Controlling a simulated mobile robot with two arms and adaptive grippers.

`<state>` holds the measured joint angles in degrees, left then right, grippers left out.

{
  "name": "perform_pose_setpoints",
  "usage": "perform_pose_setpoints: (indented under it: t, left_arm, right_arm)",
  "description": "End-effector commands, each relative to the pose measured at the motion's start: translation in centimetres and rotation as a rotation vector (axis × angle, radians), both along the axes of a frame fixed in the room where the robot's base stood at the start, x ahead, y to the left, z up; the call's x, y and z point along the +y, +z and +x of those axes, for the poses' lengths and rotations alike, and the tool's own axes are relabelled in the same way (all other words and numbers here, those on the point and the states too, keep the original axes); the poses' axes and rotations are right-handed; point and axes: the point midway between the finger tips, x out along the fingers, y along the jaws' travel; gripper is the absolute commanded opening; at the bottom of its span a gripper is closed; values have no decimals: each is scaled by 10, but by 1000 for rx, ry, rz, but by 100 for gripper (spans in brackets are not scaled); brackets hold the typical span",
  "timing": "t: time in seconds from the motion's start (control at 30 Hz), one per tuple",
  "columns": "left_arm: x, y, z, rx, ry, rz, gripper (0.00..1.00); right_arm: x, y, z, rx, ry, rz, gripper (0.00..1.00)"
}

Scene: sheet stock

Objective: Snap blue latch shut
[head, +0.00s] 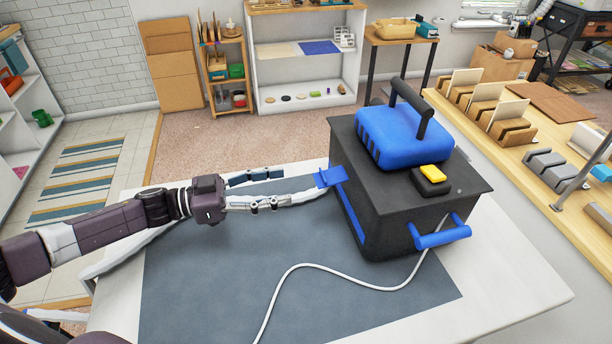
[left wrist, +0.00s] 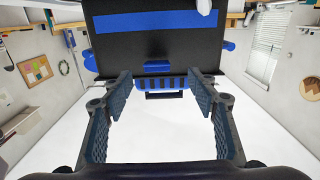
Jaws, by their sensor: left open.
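The black machine (head: 400,205) stands on a dark mat, with a blue top cover and a black carry handle. The blue latch (head: 330,177) sticks out as a flat tab from the upper edge of its left side. My left gripper (head: 304,184) is open and empty, with its fingertips just left of the latch. In the left wrist view the open left gripper (left wrist: 160,86) faces the machine's side (left wrist: 125,50), with its fingers spread wide. My right gripper is not in view.
The dark mat (head: 220,275) covers much of the white table (head: 500,290). A white cable (head: 310,266) runs across it to the machine. A blue side handle (head: 443,238) and a yellow button (head: 433,172) are on the machine. A wooden bench (head: 540,165) stands at right. The mat's left part is clear.

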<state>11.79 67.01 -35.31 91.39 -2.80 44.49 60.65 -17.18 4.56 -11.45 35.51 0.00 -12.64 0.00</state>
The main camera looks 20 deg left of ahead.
Motion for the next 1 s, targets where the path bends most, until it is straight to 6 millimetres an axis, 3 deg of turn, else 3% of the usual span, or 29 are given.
perform_pose_setpoints:
  t: [0.4,0.8,1.0]
  left_arm:
    - [-52,1,34,-3,-2,-3,54]
    - [-61,1,40,-1,0,-1,54]
    - [-61,1,40,-1,-1,-1,34]
  right_arm:
    - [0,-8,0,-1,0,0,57]
    - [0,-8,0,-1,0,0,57]
    - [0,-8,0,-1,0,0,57]
